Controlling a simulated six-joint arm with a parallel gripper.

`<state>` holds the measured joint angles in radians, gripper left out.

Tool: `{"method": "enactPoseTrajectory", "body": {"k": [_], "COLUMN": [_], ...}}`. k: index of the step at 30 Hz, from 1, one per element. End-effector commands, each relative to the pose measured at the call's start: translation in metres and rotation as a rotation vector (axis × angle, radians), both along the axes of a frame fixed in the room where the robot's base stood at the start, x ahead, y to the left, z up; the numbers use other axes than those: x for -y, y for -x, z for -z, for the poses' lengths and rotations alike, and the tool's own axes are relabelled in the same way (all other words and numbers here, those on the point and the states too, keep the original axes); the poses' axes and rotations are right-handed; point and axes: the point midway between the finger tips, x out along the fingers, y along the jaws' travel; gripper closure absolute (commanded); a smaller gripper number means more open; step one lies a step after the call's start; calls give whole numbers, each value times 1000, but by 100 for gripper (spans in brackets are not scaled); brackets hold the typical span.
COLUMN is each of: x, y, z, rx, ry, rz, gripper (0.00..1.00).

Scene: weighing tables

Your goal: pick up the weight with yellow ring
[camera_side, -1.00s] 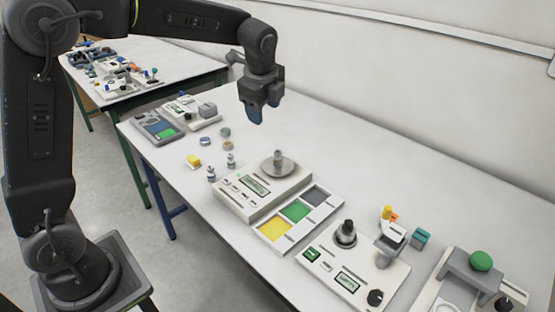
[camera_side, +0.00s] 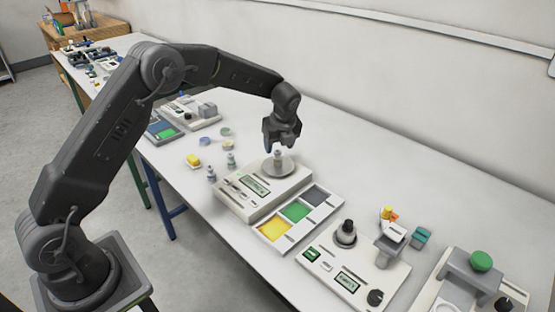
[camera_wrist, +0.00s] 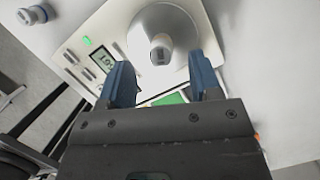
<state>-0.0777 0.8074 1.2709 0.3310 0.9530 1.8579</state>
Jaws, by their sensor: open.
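A small grey weight (camera_side: 278,157) stands on the round metal pan (camera_side: 288,169) of the scale. My gripper (camera_side: 282,148) is open and empty, pointing down above the pan. In the wrist view its blue fingers (camera_wrist: 161,74) lie to either side of the line to the weight. Two more small weights (camera_side: 231,160) (camera_side: 211,174) stand on the table left of the scale; I cannot make out a yellow ring on either.
The scale body (camera_side: 248,202) has a display and buttons. A tray with yellow, green and grey fields (camera_side: 270,228) lies in front of it. A yellow object (camera_side: 193,160) lies left of the weights.

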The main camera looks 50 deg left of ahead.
Motion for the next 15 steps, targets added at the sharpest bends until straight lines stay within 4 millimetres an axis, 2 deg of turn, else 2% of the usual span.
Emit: {"method": "enactPoseTrajectory", "body": {"k": [7,15], "x": [-3,-12], "y": [-1,-4], "z": [15,51], "rx": [-1,0], "ry": [1,2], "rz": [-1,-2], "gripper": [42,42]}}
